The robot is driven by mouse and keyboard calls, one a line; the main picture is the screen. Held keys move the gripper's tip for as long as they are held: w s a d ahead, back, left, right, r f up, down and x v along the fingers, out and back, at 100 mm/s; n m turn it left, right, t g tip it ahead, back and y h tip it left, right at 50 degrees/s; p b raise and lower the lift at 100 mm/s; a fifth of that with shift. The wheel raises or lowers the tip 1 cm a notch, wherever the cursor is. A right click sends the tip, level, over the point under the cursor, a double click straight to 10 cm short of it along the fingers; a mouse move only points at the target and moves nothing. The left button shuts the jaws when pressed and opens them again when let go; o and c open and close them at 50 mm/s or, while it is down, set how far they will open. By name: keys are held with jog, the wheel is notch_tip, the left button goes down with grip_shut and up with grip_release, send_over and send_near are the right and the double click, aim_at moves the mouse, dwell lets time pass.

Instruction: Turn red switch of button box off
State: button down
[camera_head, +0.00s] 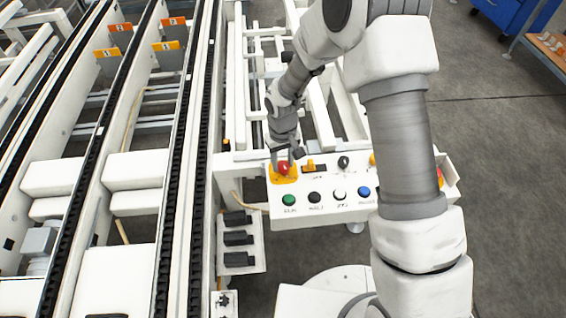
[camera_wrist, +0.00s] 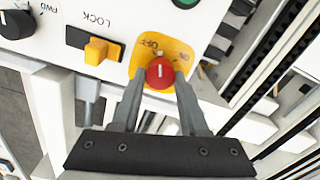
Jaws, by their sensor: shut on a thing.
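The red switch (camera_wrist: 160,73) is a round red knob with a white mark, set on a yellow plate (camera_wrist: 176,50) lettered OFF and ON. In the wrist view my gripper (camera_wrist: 159,84) has one finger on each side of the knob, shut on it. The white mark on the knob runs roughly up and down in that view. In the head view the red switch (camera_head: 284,167) is at the upper left of the white button box (camera_head: 325,212), partly hidden by my gripper (camera_head: 284,160).
Beside the red switch is an orange LOCK switch (camera_wrist: 97,51). A black selector knob (camera_head: 344,162) and green (camera_head: 289,200), black, white and blue (camera_head: 364,191) buttons are also on the box. Conveyor rails (camera_head: 185,150) run along the left. Grey floor is open at the right.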

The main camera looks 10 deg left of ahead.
aim_at(282, 165)
jog(key=shift+n+b, duration=0.3)
jog(key=shift+n, duration=2)
jog(key=shift+c, duration=2.1)
grip_release()
notch_tip(282, 165, up, 17)
jog(key=p, duration=0.2)
jog(key=shift+r, duration=0.2)
